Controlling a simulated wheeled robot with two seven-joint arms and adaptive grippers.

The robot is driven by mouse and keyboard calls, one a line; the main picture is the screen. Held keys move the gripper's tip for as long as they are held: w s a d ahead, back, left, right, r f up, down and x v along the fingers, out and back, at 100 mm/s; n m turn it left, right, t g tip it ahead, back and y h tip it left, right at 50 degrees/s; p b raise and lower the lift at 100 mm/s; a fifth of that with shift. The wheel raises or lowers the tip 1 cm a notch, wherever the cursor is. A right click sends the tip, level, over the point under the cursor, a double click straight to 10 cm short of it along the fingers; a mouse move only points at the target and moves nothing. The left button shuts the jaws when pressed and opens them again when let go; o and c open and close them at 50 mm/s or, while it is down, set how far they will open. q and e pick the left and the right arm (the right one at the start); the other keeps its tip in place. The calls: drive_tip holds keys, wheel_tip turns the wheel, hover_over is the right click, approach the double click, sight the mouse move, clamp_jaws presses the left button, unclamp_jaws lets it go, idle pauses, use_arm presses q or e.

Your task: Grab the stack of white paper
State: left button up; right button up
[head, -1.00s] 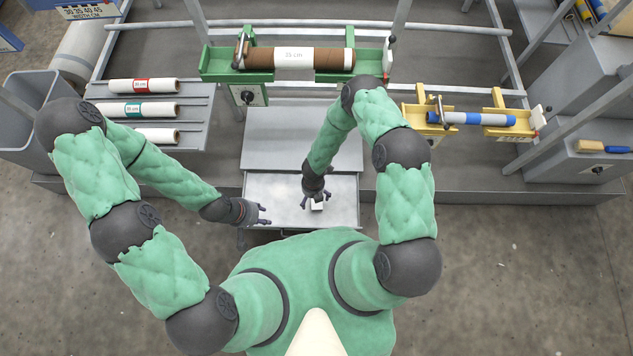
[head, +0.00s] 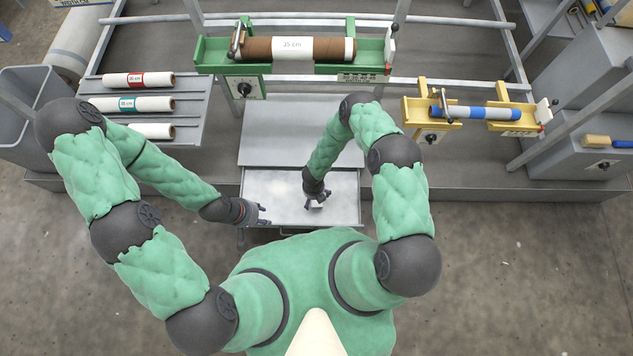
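A small white stack of paper (head: 317,205) lies in the light grey open drawer (head: 280,187) in front of me, partly hidden by my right gripper. My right gripper (head: 315,203) is right over the stack, with its fingers pointing down around or beside it. I cannot tell whether the fingers touch it or have closed on it. My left gripper (head: 265,215) is at the drawer's left front edge, with its fingers spread apart and nothing between them.
Several rolls (head: 138,104) lie on a grey rack at the left. A grey bin (head: 30,85) stands at the far left.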

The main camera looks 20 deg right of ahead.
wheel_tip(320, 180, down, 3)
drive_tip(key=shift+r+b, duration=0.1)
drive_tip(key=shift+b, duration=0.35)
drive_tip(key=shift+r, duration=0.1)
drive_tip(key=c, duration=1.1)
drive_tip(key=shift+o, duration=0.2)
drive_tip(key=shift+r, duration=0.1)
